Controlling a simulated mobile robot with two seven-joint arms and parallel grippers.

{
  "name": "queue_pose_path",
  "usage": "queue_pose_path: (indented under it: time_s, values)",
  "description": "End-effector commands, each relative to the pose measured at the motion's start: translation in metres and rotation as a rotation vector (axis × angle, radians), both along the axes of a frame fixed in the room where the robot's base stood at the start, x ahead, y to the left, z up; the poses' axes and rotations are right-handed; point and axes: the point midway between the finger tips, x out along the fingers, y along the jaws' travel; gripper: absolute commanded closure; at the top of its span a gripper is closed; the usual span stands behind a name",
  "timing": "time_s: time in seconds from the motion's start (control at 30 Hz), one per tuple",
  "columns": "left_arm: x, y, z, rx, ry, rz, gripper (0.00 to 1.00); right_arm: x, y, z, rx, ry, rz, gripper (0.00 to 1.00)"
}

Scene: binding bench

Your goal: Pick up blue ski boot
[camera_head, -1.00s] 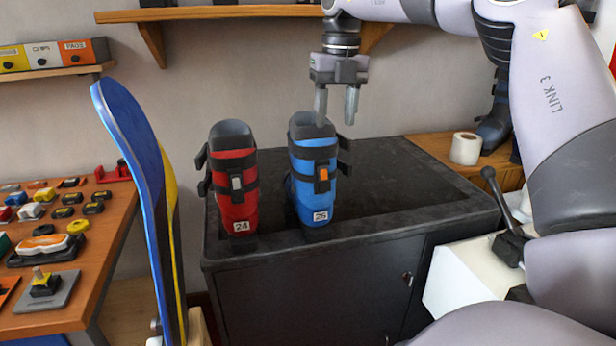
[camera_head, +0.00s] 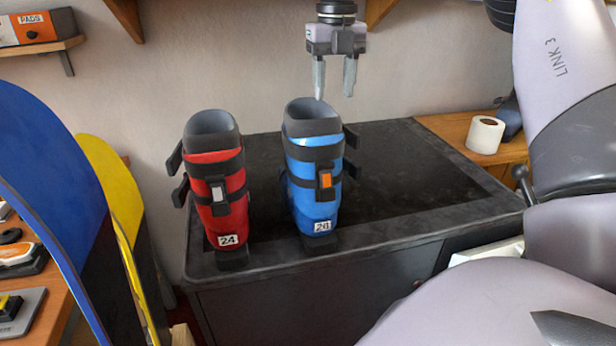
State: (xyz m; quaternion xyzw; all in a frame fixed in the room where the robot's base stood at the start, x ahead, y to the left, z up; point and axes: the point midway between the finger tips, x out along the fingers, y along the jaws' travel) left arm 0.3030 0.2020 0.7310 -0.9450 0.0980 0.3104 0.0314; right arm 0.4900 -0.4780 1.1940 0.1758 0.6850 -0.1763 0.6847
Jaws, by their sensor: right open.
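The blue ski boot (camera_head: 314,190) stands upright on the black cabinet top, with dark straps, an orange buckle and a white number label low on its front. Its dark cuff opening faces up. My right gripper (camera_head: 335,92) is open and empty, its two grey fingers pointing down. In the picture the fingertips appear just above the boot's cuff, the left one near the cuff's rim and the right one off to its right. I cannot tell the exact depth gap. My left gripper is not in view.
A red ski boot (camera_head: 221,195) labelled 24 stands close to the left of the blue one. The black cabinet (camera_head: 420,195) is clear to the right. A white roll (camera_head: 485,135) sits on a wooden shelf behind. Blue and yellow boards (camera_head: 50,170) stand at the left.

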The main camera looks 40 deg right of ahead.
Motion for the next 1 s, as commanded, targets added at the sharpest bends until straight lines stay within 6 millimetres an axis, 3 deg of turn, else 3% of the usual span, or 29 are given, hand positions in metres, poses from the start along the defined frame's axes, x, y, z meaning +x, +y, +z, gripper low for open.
queue_pose_path:
  time_s: [0.4, 0.67, 0.77, 0.83, 1.0]
  values:
    - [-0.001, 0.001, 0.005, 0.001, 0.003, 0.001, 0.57, 0.006, 0.003, -0.054, 0.003, 0.002, 0.000, 0.51]
    - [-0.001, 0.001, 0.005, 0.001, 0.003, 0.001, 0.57, 0.006, 0.003, -0.058, 0.001, 0.000, -0.001, 0.51]
    - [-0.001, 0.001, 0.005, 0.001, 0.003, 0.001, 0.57, 0.006, 0.003, -0.057, 0.001, 0.000, -0.001, 0.77]
    - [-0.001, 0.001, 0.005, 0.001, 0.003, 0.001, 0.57, 0.006, 0.003, -0.057, 0.001, 0.000, -0.001, 1.00]
    - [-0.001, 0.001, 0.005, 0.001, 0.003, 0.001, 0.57, 0.007, 0.004, -0.054, 0.001, -0.008, 0.000, 1.00]
